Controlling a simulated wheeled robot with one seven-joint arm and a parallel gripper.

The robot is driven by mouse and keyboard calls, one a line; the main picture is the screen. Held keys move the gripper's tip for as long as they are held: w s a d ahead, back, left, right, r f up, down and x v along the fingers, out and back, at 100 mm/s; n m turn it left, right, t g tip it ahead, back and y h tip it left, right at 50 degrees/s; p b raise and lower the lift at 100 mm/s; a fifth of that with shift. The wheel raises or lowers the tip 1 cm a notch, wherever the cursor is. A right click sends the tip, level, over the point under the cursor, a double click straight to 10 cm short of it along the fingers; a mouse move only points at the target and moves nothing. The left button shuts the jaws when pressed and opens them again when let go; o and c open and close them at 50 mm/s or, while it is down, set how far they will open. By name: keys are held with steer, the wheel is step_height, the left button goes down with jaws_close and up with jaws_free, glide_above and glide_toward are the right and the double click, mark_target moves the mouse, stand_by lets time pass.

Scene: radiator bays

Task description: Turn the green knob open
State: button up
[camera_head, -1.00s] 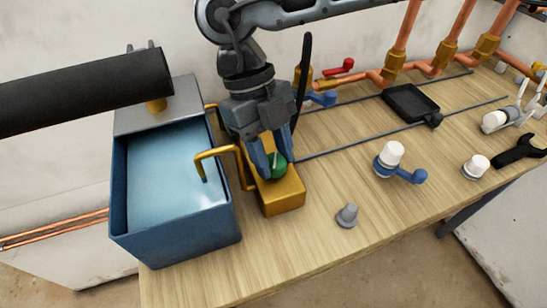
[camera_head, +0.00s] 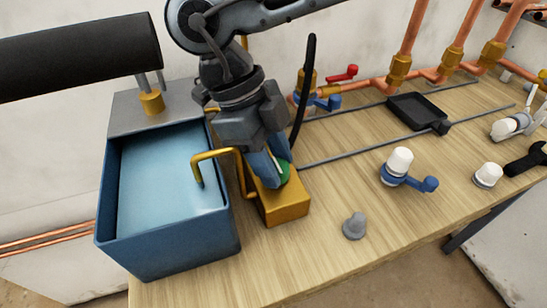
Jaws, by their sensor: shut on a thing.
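The green knob (camera_head: 285,172) sits on top of a yellow-gold block (camera_head: 284,209) on the wooden bench. My gripper (camera_head: 276,172) points down over the block, with its blue fingers closed around the knob. The fingers and the gripper's body hide much of the knob, so its exact angle cannot be told.
A blue tank (camera_head: 168,240) with pale blue contents stands left of the block. A gold bent pipe (camera_head: 212,154) reaches over its rim. A grey knob (camera_head: 355,226), a white-capped blue-handled valve (camera_head: 400,165) and a black tray (camera_head: 413,110) are to the right. The front bench surface is mostly clear.

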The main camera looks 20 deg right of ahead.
steer(key=o, duration=1)
steer(key=shift+o, duration=0.2)
steer(key=v, duration=0.7)
steer(key=shift+w+r, duration=0.15)
steer(key=shift+r, duration=0.2)
steer(key=shift+a, duration=0.15)
